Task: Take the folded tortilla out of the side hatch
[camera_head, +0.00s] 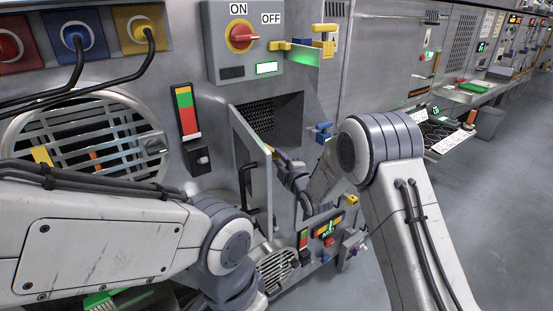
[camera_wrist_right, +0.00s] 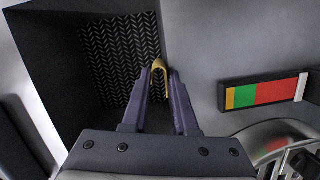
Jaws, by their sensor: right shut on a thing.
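The folded tortilla (camera_wrist_right: 159,68) is a small yellow, U-bent piece between the fingertips of my right gripper (camera_wrist_right: 158,82) in the right wrist view. The gripper is shut on it, in front of the opening of the side hatch (camera_wrist_right: 62,45), which has a dark chevron-patterned inner surface. In the head view the side hatch (camera_head: 287,118) is open, its door (camera_head: 245,160) swung out to the left. My right gripper (camera_head: 277,160) is beside the door, just below the opening; the tortilla is hard to make out there. My left gripper is not in view.
A control box (camera_head: 240,65) with a red rotary switch is above the hatch. A round slatted vent (camera_head: 150,145) and a coloured indicator (camera_head: 186,111) are to the left. A small panel (camera_head: 328,228) is below. Open floor (camera_head: 505,210) is at the right.

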